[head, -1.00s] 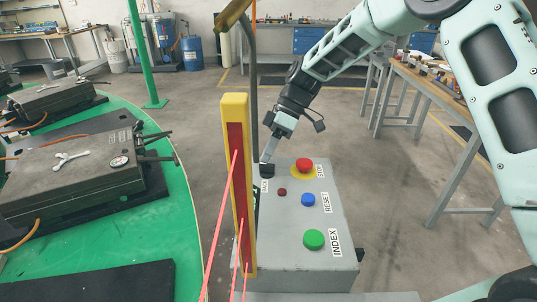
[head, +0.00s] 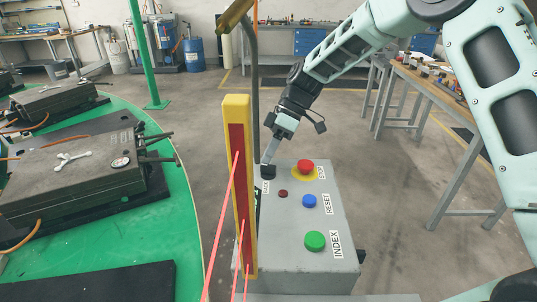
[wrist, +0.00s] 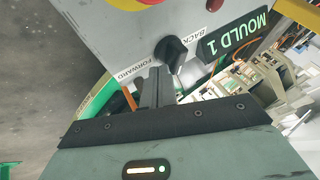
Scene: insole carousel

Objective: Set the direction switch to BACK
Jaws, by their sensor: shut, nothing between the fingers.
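The direction switch is a black knob (wrist: 172,51) on the grey control box (head: 318,265); in the head view the knob (head: 268,172) sits at the box's far left corner. In the wrist view a BACK label (wrist: 199,38) is on one side of it and a FORWARD label (wrist: 134,68) on the other. I cannot tell surely which label the knob points to. My gripper (head: 268,159) is shut and empty, its fingertips right at the knob. In the wrist view the fingers (wrist: 157,82) reach up beside the knob; whether they touch it is unclear.
The box also carries a red stop button (head: 305,166), a small dark red light (head: 283,194), a blue RESET button (head: 309,201) and a green INDEX button (head: 315,241). A yellow post (head: 237,180) with red beams stands left, before the green carousel (head: 130,225).

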